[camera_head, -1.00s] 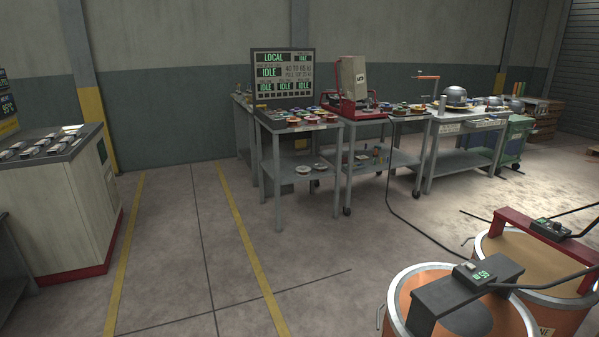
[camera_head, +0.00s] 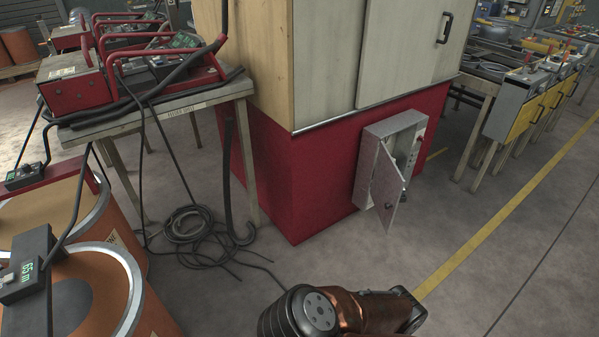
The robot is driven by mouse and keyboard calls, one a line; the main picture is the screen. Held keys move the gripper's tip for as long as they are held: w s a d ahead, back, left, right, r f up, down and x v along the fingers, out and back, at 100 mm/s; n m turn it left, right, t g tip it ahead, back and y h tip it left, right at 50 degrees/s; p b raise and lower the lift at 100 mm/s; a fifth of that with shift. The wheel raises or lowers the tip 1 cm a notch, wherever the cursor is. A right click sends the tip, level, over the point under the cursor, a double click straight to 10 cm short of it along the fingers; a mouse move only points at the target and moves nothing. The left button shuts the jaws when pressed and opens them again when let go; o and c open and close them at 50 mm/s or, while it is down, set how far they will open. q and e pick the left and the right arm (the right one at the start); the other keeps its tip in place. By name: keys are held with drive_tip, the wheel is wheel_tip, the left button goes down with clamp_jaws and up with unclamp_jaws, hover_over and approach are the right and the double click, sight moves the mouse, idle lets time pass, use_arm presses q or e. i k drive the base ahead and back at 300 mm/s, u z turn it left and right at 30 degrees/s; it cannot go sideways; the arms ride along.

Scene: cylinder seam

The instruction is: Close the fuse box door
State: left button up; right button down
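The grey metal fuse box (camera_head: 372,132) is mounted low on the red base of a large cabinet, right of the middle of the head view. Its door (camera_head: 388,188) stands open, swung outward toward me, with a small dark spot, perhaps a latch, on it. Part of the box's interior shows to the right of the door. One of my arms shows at the bottom edge, in front of and below the box, apart from it. No gripper fingers can be made out, and I cannot tell which arm this is.
The cabinet's red base (camera_head: 300,185) rises behind the box. Black cables (camera_head: 195,235) lie coiled on the floor at left, near orange drums (camera_head: 75,285) and a table of red machines (camera_head: 75,85). Floor right of the box is clear, with a yellow line (camera_head: 500,222).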

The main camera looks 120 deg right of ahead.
sight(387, 185)
drive_tip(key=z, duration=4.15)
drive_tip(key=k, duration=0.6)
drive_tip(key=u, duration=0.6)
drive_tip(key=i, duration=1.05)
drive_tip(key=z, duration=0.4)
